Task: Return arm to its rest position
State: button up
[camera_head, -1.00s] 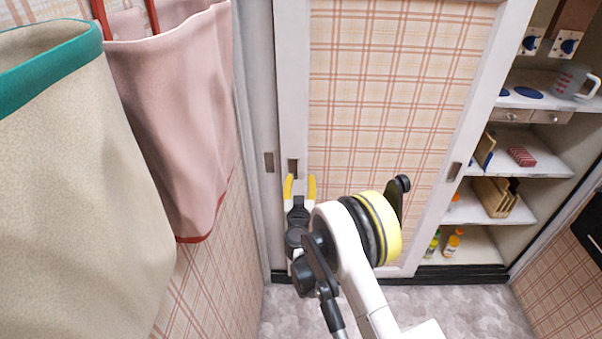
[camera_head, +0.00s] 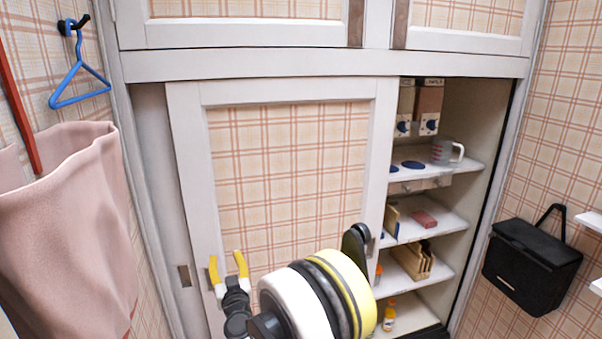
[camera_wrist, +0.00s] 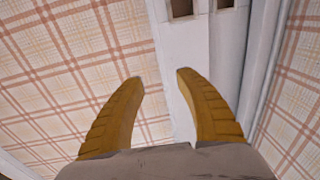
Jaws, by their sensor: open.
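My gripper (camera_head: 228,268) has two yellow fingers spread apart, with nothing between them. In the head view it is at the lower left of the plaid sliding door (camera_head: 290,165), near the door's white left frame. The wrist view also shows my gripper (camera_wrist: 160,80) open and empty, facing the plaid panel and a white upright. A dark recessed handle (camera_head: 185,275) lies just left of the fingers. Whether the fingers touch the door cannot be told. My arm's white and yellow joint fills the bottom middle of the head view.
The open cupboard at right has shelves with a grey mug (camera_head: 446,151), a red block (camera_head: 424,219), a wooden rack (camera_head: 412,260) and a bottle (camera_head: 389,316). A black bag (camera_head: 531,265) hangs on the right wall. A pink cloth bag (camera_head: 68,230) and blue hanger (camera_head: 78,75) hang at left.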

jog(key=s+d+r+n+g+y, duration=0.1)
jog(key=d+r, duration=0.3)
jog(key=r, duration=0.3)
jog(key=d+r+g+y, duration=0.1)
jog(key=d+r, duration=0.2)
jog(key=r, duration=0.3)
jog(key=s+d+r+g+h, duration=0.1)
jog(key=s+d+r, duration=0.2)
jog(key=d, duration=0.2)
jog(key=s+d+r+g, duration=0.1)
jog(key=s+d+r, duration=0.1)
jog(key=s+d, duration=0.15)
jog(key=s+d+f+m+g+h, duration=0.2)
jog(key=s+d+f+g+h, duration=0.1)
jog(key=s+d, duration=1)
jog(key=s+d+f+m+g+h, duration=0.3)
jog(key=s+d+f+h, duration=0.2)
jog(key=s+d, duration=0.9)
jog(key=shift+s+d+f+m, duration=0.25)
jog(key=shift+s+f+m, duration=0.05)
jog(key=shift+s+f, duration=0.45)
